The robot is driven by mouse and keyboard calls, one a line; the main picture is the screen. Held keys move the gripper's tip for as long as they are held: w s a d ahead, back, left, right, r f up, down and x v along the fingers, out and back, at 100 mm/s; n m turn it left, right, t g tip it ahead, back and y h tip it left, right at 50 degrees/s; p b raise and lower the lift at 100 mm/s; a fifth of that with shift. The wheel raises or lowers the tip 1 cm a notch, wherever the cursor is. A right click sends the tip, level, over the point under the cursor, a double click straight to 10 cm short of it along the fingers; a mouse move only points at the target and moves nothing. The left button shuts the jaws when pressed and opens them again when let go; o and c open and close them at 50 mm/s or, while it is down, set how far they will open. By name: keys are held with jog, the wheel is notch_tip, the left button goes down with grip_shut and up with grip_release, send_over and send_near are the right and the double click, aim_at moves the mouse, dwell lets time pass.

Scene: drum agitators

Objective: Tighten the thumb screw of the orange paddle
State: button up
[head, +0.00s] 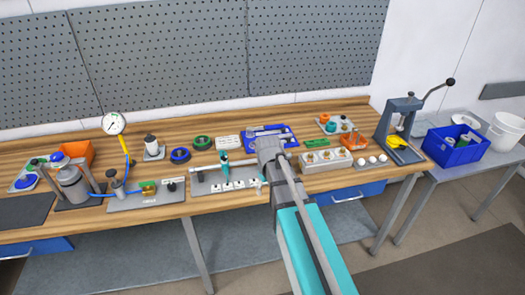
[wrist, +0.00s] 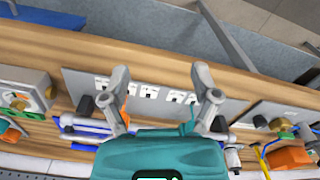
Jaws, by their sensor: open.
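My gripper (wrist: 161,72) is open and empty in the wrist view, its two fingers spread wide above a grey plate (wrist: 152,92) with white labelled patches. A small orange piece (wrist: 125,110) shows beside the left finger, partly hidden by it; I cannot tell whether it is the orange paddle. No thumb screw can be made out. In the head view the grey plate (head: 207,187) lies at the bench's front, with a teal upright piece (head: 224,158) near its back. My arm covers the plate's right end and most of the gripper.
A blue tray (head: 292,146) with grey shafts lies behind my wrist. To its right are a block with round sockets (head: 325,168), an orange stand (head: 354,142) and a lever press (head: 402,117). Space in front of the bench is free.

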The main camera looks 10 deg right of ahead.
jog(key=w+d+r+n+p, duration=0.1)
jog(key=w+r+n+p, duration=0.3)
jog(key=w, duration=0.7)
jog(key=w+d+r+n+p, duration=0.2)
jog(key=w+r+n+p, duration=0.3)
jog(key=w, duration=0.7)
notch_tip(320, 180, up, 3)
jog(key=shift+w+d+r+p, duration=0.15)
jog(key=shift+w+d+p, duration=0.1)
jog(key=shift+p, duration=0.8)
jog(key=shift+f, duration=0.2)
notch_tip(320, 180, down, 13)
jog(key=b, duration=1.3)
jog(key=shift+f+b, duration=0.2)
jog(key=shift+b, duration=0.2)
grip_shut()
